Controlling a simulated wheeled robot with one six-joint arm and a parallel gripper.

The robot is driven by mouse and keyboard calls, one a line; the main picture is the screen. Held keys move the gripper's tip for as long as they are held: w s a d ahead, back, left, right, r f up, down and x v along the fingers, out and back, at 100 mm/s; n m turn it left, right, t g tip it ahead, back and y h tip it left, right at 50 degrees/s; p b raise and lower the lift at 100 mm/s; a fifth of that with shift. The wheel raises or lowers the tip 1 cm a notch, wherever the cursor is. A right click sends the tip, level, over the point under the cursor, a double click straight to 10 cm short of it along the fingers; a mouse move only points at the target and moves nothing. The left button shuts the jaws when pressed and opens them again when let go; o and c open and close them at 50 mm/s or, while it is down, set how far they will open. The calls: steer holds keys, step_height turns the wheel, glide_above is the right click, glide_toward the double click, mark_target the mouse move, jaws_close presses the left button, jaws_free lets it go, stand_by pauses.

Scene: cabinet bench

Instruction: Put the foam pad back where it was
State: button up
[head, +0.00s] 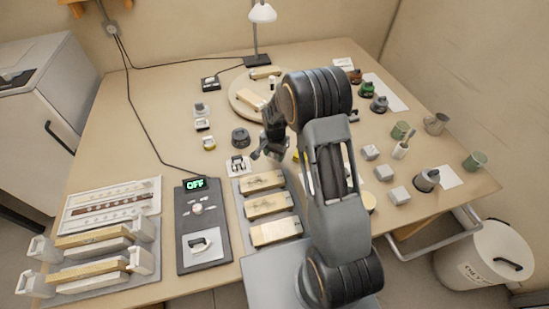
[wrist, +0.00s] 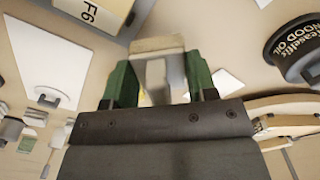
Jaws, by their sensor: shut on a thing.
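My gripper (head: 268,152) hangs over the middle of the bench in the head view, just beyond the grey tray of wooden blocks. In the wrist view, the green fingers of my gripper (wrist: 160,85) are shut on a small pale grey-beige piece, which I take to be the foam pad (wrist: 157,46). A grey upright part shows on its near side between the fingers. In the head view the held piece is too small and hidden by my gripper to make out. The wrist view does not show clearly whether it touches anything below.
The grey tray holds wooden blocks (head: 264,206); one labelled block (wrist: 92,12) shows close up. A wood oil tin (wrist: 295,45) and a dark round container (head: 240,137) stand nearby. A round wooden board (head: 240,96) lies behind.

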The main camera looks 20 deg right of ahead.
mark_target(274, 158)
steer(key=shift+w+f, duration=0.2)
steer(key=shift+f, duration=1.55)
steer(key=shift+f, duration=0.25)
steer(key=o, duration=0.9)
steer(key=shift+r, duration=0.2)
